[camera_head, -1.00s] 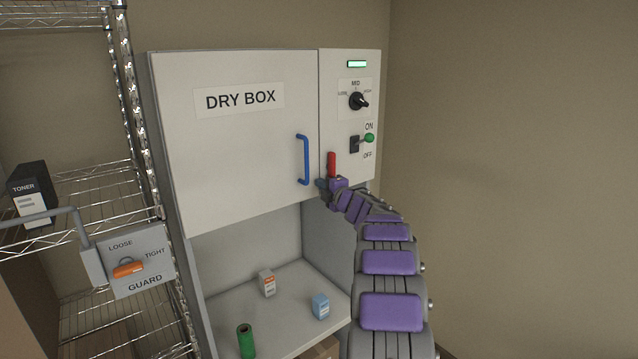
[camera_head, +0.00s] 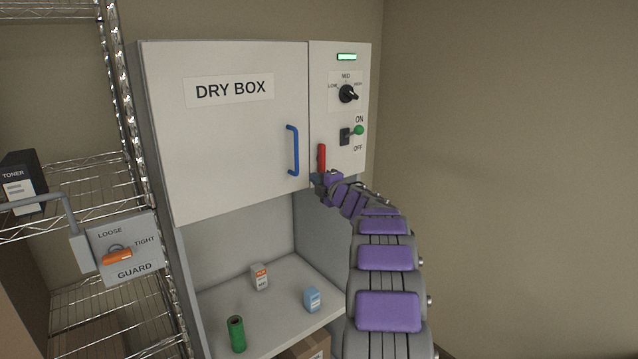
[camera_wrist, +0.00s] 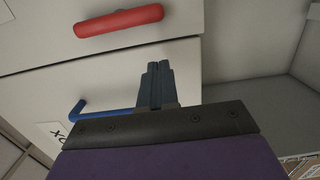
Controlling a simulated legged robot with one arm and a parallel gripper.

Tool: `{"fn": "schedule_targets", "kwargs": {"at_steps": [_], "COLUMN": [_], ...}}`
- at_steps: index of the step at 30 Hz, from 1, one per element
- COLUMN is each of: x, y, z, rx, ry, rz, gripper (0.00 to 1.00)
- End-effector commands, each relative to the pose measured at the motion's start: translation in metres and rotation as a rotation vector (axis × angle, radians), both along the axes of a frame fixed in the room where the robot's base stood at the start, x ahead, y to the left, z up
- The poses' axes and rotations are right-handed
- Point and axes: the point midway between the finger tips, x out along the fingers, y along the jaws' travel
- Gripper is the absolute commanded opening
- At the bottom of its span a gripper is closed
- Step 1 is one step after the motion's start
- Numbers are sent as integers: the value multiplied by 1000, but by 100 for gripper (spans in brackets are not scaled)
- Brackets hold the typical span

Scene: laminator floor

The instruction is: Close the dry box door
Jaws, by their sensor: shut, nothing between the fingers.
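The dry box door (camera_head: 235,140) is a white panel with a DRY BOX label and a blue handle (camera_head: 293,150) near its right edge. It looks flush with the control panel beside it. The blue handle also shows at the left in the wrist view (camera_wrist: 95,110). A red handle (camera_head: 321,158) sits low on the control panel; it shows at the top of the wrist view (camera_wrist: 118,20). My gripper (camera_head: 318,180) is just below the red handle. In the wrist view its dark fingers (camera_wrist: 156,80) are together and empty, apart from both handles.
The control panel holds a green light (camera_head: 347,57), a knob (camera_head: 347,94) and a toggle switch (camera_head: 352,133). A green roll (camera_head: 236,334) and small boxes stand on the open shelf below. A wire rack with the guard switch (camera_head: 125,249) is at left. The right wall is bare.

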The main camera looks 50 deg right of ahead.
Motion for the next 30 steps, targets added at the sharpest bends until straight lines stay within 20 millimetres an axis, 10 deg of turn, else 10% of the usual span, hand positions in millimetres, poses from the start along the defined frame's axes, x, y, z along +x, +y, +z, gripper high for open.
{"fn": "schedule_targets", "kwargs": {"at_steps": [16,30], "x": [-86,-99], "y": [5,7], "z": [-3,-2], "rx": [6,6], "ry": [3,2], "rz": [-14,-11], "gripper": [0,0]}}
